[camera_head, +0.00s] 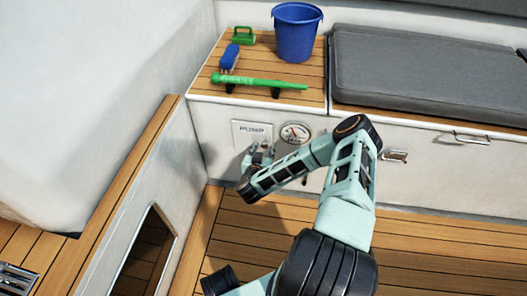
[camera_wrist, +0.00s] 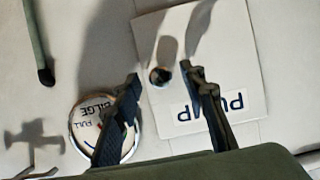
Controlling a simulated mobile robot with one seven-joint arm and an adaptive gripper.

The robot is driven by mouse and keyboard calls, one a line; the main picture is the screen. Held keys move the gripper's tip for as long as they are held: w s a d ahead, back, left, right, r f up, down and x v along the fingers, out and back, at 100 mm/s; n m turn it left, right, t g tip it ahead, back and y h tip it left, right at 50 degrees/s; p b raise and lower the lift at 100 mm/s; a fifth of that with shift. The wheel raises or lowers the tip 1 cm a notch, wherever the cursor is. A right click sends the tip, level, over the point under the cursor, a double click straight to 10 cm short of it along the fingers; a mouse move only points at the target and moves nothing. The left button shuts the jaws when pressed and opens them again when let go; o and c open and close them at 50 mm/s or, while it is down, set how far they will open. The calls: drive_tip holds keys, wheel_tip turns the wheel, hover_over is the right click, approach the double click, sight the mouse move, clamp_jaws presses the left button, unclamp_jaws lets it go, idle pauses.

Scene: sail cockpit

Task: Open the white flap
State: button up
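The white flap (camera_head: 252,129) is a square panel marked PUMP, set flat in the white bulkhead and apparently closed. In the wrist view the flap (camera_wrist: 232,62) appears upside down, with a small dark round detail (camera_wrist: 160,76) near its left edge; I cannot tell whether this is a knob or a hole. My gripper (camera_head: 259,154) is in front of the flap's lower part, partly covering it in the head view. In the wrist view my gripper (camera_wrist: 160,72) is open, with nothing between its fingers. One finger overlaps the flap, the other the gauge. Contact cannot be told.
A round bilge gauge (camera_head: 295,133) is right of the flap, with a dark-tipped lever (camera_wrist: 45,72) nearby. The wooden shelf above bears a blue bucket (camera_head: 297,32), a green tube (camera_head: 258,82), a blue brush (camera_head: 229,58) and a green-handled item (camera_head: 243,35). A grey cushion (camera_head: 420,70) lies right.

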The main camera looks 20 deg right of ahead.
drive_tip(key=shift+c, duration=0.5)
clamp_jaws()
